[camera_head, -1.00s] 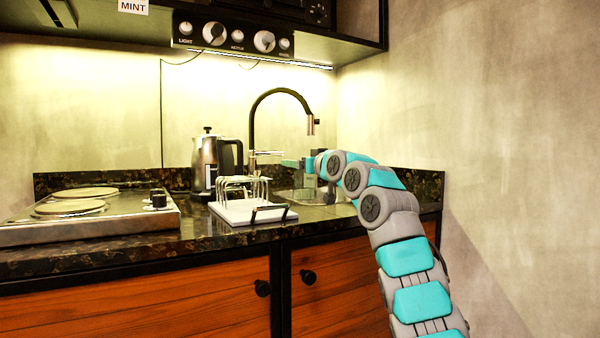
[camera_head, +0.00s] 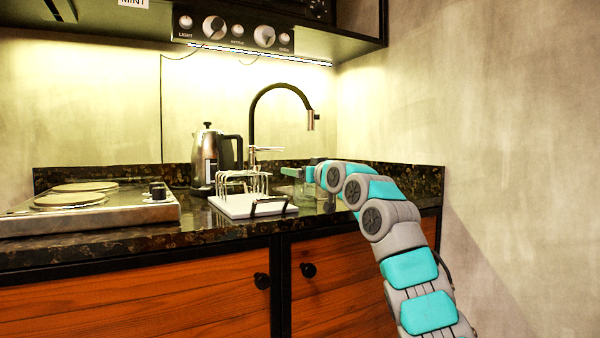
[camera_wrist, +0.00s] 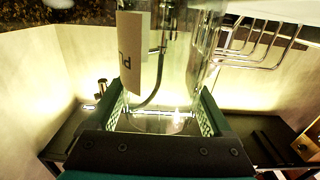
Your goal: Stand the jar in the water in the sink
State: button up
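The jar (camera_wrist: 190,60) is clear glass with a pale label with dark letters. In the wrist view it fills the space between my fingers. My gripper (camera_wrist: 162,108) is shut on it, with a textured pad against each side. In the head view my gripper (camera_head: 298,172) is over the sink area at the back right of the counter, right of the tap, and the jar (camera_head: 306,190) shows faintly below it. The sink is mostly hidden behind the rack and my arm. I cannot make out the water or whether the jar touches it.
A black tap (camera_head: 252,120) arches over the sink area. A wire rack (camera_head: 240,182) on a white tray (camera_head: 235,211) stands just left of my gripper. A kettle (camera_head: 207,160) and a hob (camera_head: 90,215) are further left. The wall (camera_head: 480,130) closes the right side.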

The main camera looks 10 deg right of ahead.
jog(key=shift+o, duration=1)
